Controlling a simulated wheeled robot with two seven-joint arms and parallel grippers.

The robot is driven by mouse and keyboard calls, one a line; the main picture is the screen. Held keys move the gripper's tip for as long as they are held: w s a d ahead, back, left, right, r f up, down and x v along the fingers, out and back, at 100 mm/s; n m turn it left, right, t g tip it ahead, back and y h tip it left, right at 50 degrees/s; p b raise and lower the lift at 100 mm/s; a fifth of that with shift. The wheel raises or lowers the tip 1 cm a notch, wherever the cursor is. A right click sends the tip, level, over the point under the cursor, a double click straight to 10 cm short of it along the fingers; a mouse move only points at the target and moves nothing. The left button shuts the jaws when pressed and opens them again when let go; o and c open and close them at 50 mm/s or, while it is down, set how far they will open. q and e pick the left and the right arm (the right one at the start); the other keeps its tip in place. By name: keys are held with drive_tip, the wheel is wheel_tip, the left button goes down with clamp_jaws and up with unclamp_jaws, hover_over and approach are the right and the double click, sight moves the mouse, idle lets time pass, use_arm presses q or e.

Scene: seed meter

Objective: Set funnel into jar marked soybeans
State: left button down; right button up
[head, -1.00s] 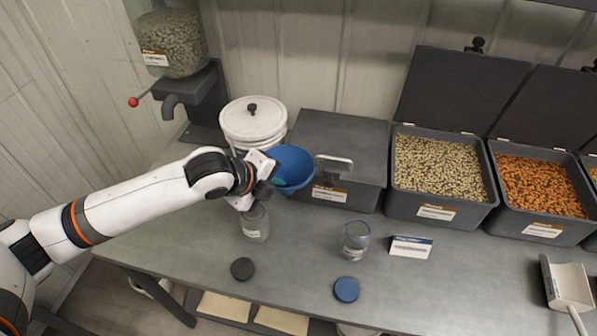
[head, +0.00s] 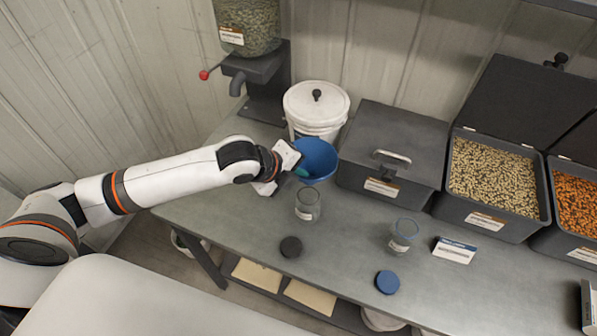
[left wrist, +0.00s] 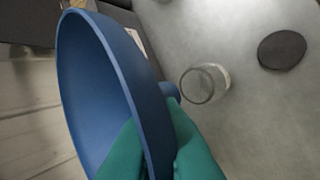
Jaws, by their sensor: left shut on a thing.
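The blue funnel (head: 318,160) is in my left gripper (head: 298,172), which is shut on its rim. In the left wrist view the funnel (left wrist: 110,95) fills the left side, with green fingertips (left wrist: 150,155) gripping its wall. A glass jar with a label (head: 307,204) stands open on the bench just below the funnel in the head view. The jar's mouth (left wrist: 204,84) shows beyond the funnel's spout in the left wrist view, and the spout looks outside it. A second open glass jar (head: 402,235) stands to the right. I cannot read either label. My right gripper is not in view.
A dark lid (head: 290,247) and a blue lid (head: 388,282) lie in front of the jars. A white bucket (head: 315,108), a closed grey bin (head: 390,150) and open seed bins (head: 490,182) stand behind. A card (head: 454,250) stands beside the right jar.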

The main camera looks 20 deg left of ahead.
use_arm(q)
wheel_tip(320, 180, down, 8)
drive_tip(key=b, duration=0.5)
idle(0.6)
idle(0.8)
drive_tip(key=shift+f+p, duration=0.1)
drive_tip(key=shift+p, duration=0.2)
idle(0.4)
